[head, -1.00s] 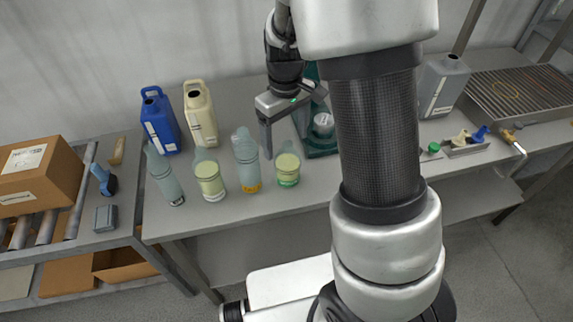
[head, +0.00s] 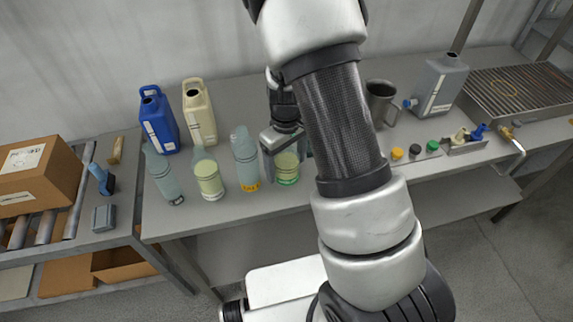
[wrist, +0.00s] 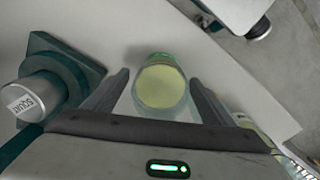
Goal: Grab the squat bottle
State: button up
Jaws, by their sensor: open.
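A bottle with pale yellow-green contents and a green band (head: 287,176) stands at the right end of the row of bottles, near the bench's front edge. In the wrist view, the same bottle (wrist: 162,86) is seen from above, between my fingers. My gripper (head: 285,168) is open, pointing down over it, with one finger on each side. In the wrist view, my gripper (wrist: 158,78) shows a gap between the left finger and the bottle. A grey cylinder labelled SQUAT (wrist: 38,98) sits on a dark green base to the left there.
A clear bottle with an orange band (head: 246,165) stands close left of my gripper. Another yellow-green bottle (head: 208,178) and a blue-grey bottle (head: 166,182) stand farther left. Blue (head: 158,122) and cream (head: 199,115) jugs stand behind. A metal mug (head: 380,102) is at right.

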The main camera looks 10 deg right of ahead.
jog(key=shift+r, duration=0.1)
jog(key=c, duration=1.4)
